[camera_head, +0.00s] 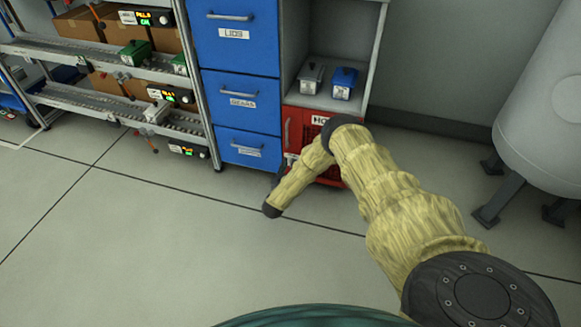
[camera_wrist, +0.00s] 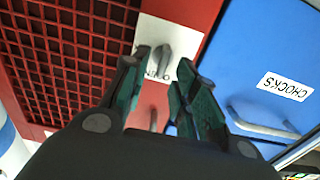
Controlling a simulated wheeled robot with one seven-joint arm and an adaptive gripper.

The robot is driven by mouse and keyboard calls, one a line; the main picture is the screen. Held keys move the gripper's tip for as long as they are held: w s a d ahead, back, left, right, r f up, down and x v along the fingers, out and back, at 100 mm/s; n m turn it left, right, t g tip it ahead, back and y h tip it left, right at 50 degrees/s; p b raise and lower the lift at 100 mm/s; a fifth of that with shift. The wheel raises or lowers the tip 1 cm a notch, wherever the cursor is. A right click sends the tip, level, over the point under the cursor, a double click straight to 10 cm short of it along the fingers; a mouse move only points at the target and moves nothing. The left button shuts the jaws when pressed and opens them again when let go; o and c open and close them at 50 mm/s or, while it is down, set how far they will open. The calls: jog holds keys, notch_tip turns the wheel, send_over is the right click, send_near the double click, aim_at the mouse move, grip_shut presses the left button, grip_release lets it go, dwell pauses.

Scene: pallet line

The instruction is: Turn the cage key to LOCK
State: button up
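The red cage (camera_head: 300,128) is the low unit right of the blue drawers in the head view, partly hidden by my arm. In the wrist view its red grid front (camera_wrist: 70,45) fills the upper left. A pale plate (camera_wrist: 185,72) on the cage bears a grey key (camera_wrist: 163,62) and dark lettering, partly hidden by my fingers. My gripper (camera_wrist: 160,72) is open, with one dark green finger on each side of the key in the picture. I cannot tell whether either finger touches it. In the head view my gripper is mostly hidden.
Blue drawers (camera_head: 238,105) stand left of the cage; the one marked CHOCKS (camera_wrist: 250,60) has a protruding handle close to my gripper. A shelf above the cage holds a grey item (camera_head: 311,78) and a blue item (camera_head: 343,83). A loaded rack (camera_head: 100,100) is left. Floor in front is clear.

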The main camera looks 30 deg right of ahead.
jog(key=shift+x, duration=0.8)
grip_shut()
